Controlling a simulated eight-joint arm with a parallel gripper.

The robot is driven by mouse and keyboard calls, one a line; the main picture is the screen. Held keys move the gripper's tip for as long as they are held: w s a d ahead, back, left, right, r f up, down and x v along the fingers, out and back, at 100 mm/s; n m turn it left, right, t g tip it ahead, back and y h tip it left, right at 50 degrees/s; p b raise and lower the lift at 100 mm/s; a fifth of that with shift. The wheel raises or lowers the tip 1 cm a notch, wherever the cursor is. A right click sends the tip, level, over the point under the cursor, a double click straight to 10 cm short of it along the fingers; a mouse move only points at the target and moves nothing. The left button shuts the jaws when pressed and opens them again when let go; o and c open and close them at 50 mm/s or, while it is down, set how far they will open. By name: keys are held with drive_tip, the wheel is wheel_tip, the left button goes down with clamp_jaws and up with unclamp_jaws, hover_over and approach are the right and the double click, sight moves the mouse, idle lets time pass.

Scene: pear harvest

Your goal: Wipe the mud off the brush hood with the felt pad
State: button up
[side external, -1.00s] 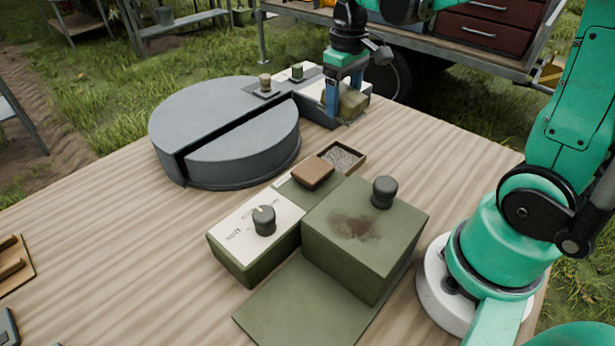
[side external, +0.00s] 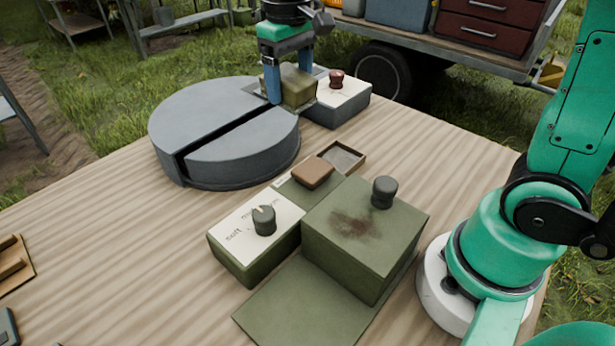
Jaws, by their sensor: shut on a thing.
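The brush hood is a green box (side external: 395,240) with a black knob (side external: 384,190) on top. A dark brown mud smear (side external: 352,224) lies on its top face. The felt pad seems to be the brown block (side external: 313,171), resting on a low green surface beside the hood. My gripper (side external: 287,88) is at the far side of the table, well away from pad and hood. It is shut on an olive block (side external: 300,86), over or against the left end of a grey box (side external: 345,106). I cannot tell whether the block touches the box.
A round grey drum (side external: 215,120) with a slot stands at the back left. A red knob (side external: 336,78) stands on the grey box's pale top. A dial box (side external: 250,235) and a small grey-filled tray (side external: 345,157) adjoin the hood. The table's left front (side external: 120,240) is largely clear.

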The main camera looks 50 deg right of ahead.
sight(335, 208)
drive_tip(key=s+a+r+n, duration=0.1)
drive_tip(key=s+a+n, duration=0.15)
drive_tip(key=s, duration=0.35)
drive_tip(key=s+a+r+n, duration=0.1)
drive_tip(key=s+a+n, duration=0.1)
drive_tip(key=s+a, duration=0.25)
drive_tip(key=s+f+n+g+h, duration=0.1)
drive_tip(key=s+f+n, duration=0.25)
drive_tip(key=s, duration=0.75)
drive_tip(key=shift+n, duration=0.4)
drive_tip(key=shift+s+f, duration=0.15)
drive_tip(key=shift+f, duration=2.1)
drive_tip(key=shift+f, duration=1)
drive_tip(key=shift+w+r, duration=0.1)
drive_tip(key=shift+w, duration=2)
clamp_jaws()
drive_tip(key=shift+w, duration=2.1)
